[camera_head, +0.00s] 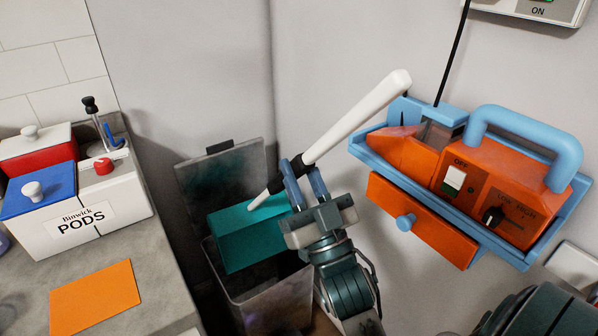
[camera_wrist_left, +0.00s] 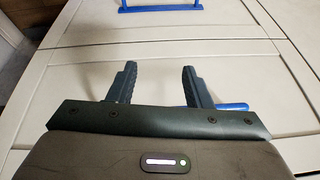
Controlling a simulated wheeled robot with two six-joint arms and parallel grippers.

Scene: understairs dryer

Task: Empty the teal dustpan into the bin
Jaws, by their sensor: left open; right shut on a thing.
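The teal dustpan (camera_head: 240,236) is at the mouth of the grey bin (camera_head: 268,296), its pan end low and its long white handle (camera_head: 362,112) slanting up to the right. The bin's lid (camera_head: 228,172) stands open behind the pan. My right gripper (camera_head: 305,178) is shut on the dark lower part of the handle, above the bin's right side. I cannot see any contents in the pan, and the bin's inside is mostly hidden. My left gripper (camera_wrist_left: 158,78) is open and empty in the left wrist view, in front of pale panels.
An orange unit in a blue tray (camera_head: 560,228) with an orange drawer (camera_head: 420,222) is close on the right. On the left, a grey counter (camera_head: 160,285) bears a pods box (camera_head: 95,222) and an orange card (camera_head: 95,298). A blue bar handle (camera_wrist_left: 160,8) shows in the left wrist view.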

